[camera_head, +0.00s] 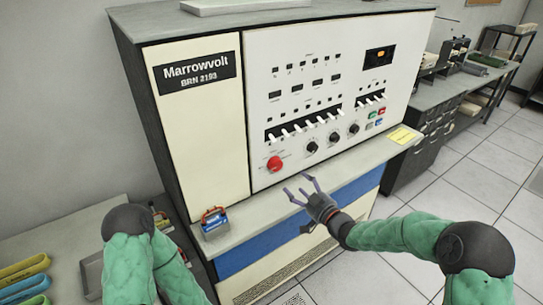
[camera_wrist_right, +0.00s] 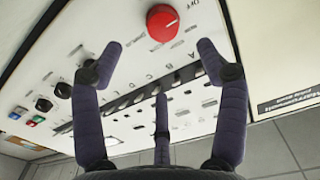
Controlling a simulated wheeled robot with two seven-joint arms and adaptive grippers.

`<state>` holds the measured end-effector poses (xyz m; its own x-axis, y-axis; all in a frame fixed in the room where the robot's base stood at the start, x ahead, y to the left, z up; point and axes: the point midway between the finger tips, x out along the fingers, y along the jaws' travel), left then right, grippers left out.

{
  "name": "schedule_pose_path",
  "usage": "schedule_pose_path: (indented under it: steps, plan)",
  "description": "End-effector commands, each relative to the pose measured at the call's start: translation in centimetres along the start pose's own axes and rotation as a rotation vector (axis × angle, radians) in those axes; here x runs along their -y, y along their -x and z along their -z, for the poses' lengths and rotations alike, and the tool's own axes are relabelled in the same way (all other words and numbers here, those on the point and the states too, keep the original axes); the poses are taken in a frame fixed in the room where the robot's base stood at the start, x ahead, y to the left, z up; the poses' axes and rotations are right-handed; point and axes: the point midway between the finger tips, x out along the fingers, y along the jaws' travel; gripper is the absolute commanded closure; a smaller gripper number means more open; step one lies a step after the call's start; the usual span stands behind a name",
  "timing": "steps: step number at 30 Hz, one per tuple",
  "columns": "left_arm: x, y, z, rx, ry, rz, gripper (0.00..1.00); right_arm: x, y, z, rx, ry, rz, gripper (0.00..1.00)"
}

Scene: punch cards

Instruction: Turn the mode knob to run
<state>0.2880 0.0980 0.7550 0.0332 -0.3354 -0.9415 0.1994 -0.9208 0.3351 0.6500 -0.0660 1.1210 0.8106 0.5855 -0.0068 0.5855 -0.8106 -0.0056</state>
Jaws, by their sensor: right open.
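A large red knob (camera_head: 275,163) with a white pointer line is at the lower left of the cream console panel (camera_head: 262,100). It also shows at the top of the wrist view (camera_wrist_right: 162,23), with an "Off" label near it. Several black knobs (camera_head: 312,148) sit in a row to its right. The label "run" cannot be read, so I cannot tell which knob is the mode knob. My right gripper (camera_head: 301,186) is open and empty, in front of the panel, below and right of the red knob and apart from it. My left gripper is out of view; only its green-sleeved arm shows.
A ledge (camera_head: 300,205) juts out below the panel, with a red-handled blue box (camera_head: 214,222) on its left and a yellow note (camera_head: 403,135) on its right. White toggle levers (camera_head: 310,125) stand above the knobs. Open tiled floor lies to the right.

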Motion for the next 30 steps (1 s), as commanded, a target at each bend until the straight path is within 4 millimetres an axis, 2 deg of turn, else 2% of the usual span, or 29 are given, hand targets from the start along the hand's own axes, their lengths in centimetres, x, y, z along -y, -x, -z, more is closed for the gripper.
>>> schedule_pose_path:
  steps: [5, 18, 24, 30]
  plan:
    - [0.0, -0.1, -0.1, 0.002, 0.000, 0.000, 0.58, 0.1, -1.3, 0.2, -0.007, 0.006, 0.006, 0.26]
    - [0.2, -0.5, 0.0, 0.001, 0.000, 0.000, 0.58, 0.1, -8.6, 0.3, -0.007, 0.006, 0.005, 0.26]
    - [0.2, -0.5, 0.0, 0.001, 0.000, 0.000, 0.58, 0.1, -10.4, 0.3, -0.006, 0.004, 0.004, 0.26]
    - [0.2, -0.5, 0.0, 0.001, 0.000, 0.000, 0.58, 0.1, -10.8, 0.3, -0.006, 0.004, 0.003, 0.26]
